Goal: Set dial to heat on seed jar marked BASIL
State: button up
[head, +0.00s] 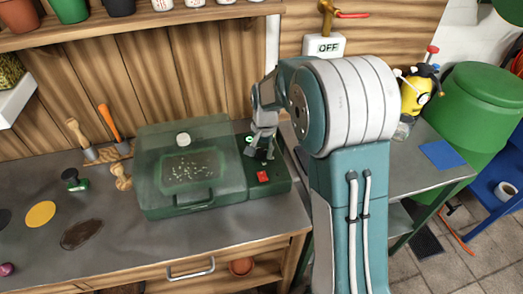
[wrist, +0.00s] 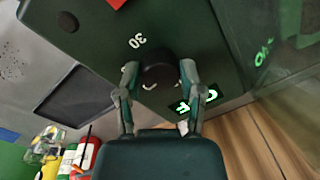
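A dark green heated box (head: 225,207) with a clear lid stands on the workbench, its control panel on its right side. In the wrist view, a black round dial (wrist: 158,70) sits on the panel, with a white "30" beside it and a lit green display (wrist: 197,102) that seems to read OFF. My gripper (wrist: 158,68) has one finger on each side of the dial. I cannot tell whether the fingers touch it. In the head view, my gripper (head: 260,153) covers the dial. White jars (head: 195,3) on the shelf are cut off, their labels unreadable.
A red switch (head: 263,177) is near the panel's front. Plant pots (head: 68,10) stand on the shelf above.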

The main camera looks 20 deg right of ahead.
jog(key=shift+d+f, duration=0.1)
jog(key=shift+d, duration=0.05)
jog(key=shift+a, duration=0.2)
jog(key=shift+d+f+n, duration=0.1)
jog(key=shift+f+n, duration=0.05)
jog(key=shift+n, duration=2.75)
jog(key=shift+s+g, duration=0.1)
jog(key=shift+g, duration=0.2)
jog(key=o, duration=1.2)
jog(key=shift+c, duration=0.2)
